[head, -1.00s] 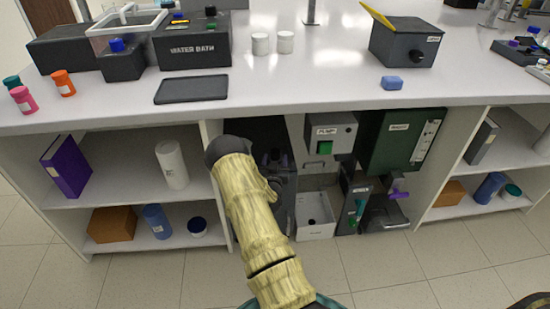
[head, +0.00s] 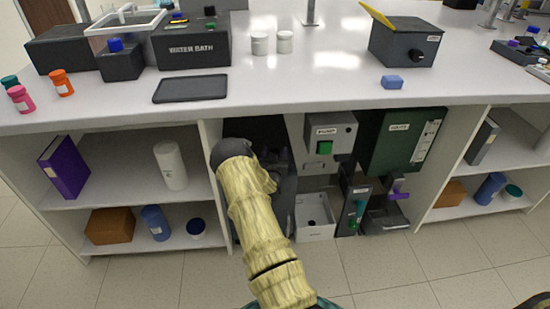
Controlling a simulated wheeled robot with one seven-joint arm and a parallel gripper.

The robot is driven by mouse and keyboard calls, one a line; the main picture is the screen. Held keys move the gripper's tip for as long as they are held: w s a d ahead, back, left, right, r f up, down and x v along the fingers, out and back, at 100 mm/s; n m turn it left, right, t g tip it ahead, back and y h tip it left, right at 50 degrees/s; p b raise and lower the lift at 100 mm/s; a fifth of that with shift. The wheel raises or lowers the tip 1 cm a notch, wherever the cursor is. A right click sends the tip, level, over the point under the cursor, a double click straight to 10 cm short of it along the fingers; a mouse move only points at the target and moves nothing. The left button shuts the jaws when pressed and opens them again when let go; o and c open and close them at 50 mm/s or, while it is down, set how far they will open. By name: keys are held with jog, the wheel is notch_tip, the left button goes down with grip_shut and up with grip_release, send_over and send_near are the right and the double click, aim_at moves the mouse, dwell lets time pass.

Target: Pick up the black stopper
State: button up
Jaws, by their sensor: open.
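A small dark spot, which may be the black stopper (head: 311,222), shows inside the white bin (head: 316,234) on the floor under the bench. It is too small to tell for sure. My arm reaches into the dark bay left of the pump box. My gripper (head: 283,166) is dark against the dark bay, partly hidden behind my pale-sleeved arm. It is open, up and to the left of the white bin and apart from the dark spot. Its fingertips are hard to make out.
A grey pump box (head: 330,132) with a green button hangs above the bin. A dark unit (head: 354,205) stands right of the bin, beside a green cabinet (head: 402,140) with a purple lever (head: 399,195). The bench top (head: 300,88) overhangs the bay. Shelves flank both sides.

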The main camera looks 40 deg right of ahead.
aim_at(275, 151)
jog(key=c, duration=1.1)
jog(key=shift+o, duration=0.2)
notch_tip(275, 151, up, 10)
jog(key=shift+p, duration=1.05)
